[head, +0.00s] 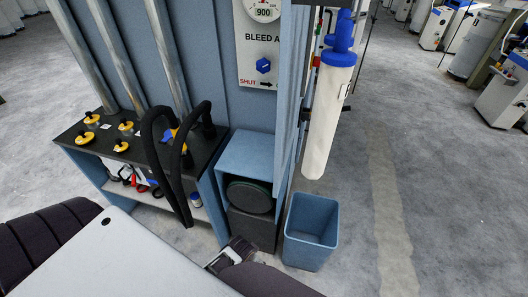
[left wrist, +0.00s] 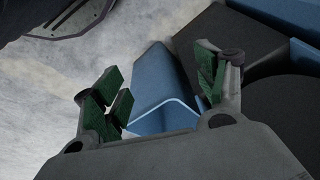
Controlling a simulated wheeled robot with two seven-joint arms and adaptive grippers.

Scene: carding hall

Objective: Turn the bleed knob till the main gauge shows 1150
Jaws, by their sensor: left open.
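The main gauge (head: 264,11) is at the top of the head view, cut off by the edge, and its number reads 900. Below it, on a pale panel (head: 252,50) lettered "BLEED A", is the blue bleed knob (head: 263,66). The word SHUT and an arrow pointing right are under the knob. My left gripper (left wrist: 160,88) is open in the left wrist view, its green-padded fingers apart with nothing held. Neither the gauge nor the knob shows in that view. A gripper part low in the head view is far below the knob. My right gripper is not identifiable.
A blue bin (head: 310,232) stands on the floor beside the blue cabinet (head: 250,150). A white cylinder with a blue cap (head: 328,110) hangs right of the panel. Black hoses (head: 168,165) arch over a dark bench (head: 75,143) with yellow knobs.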

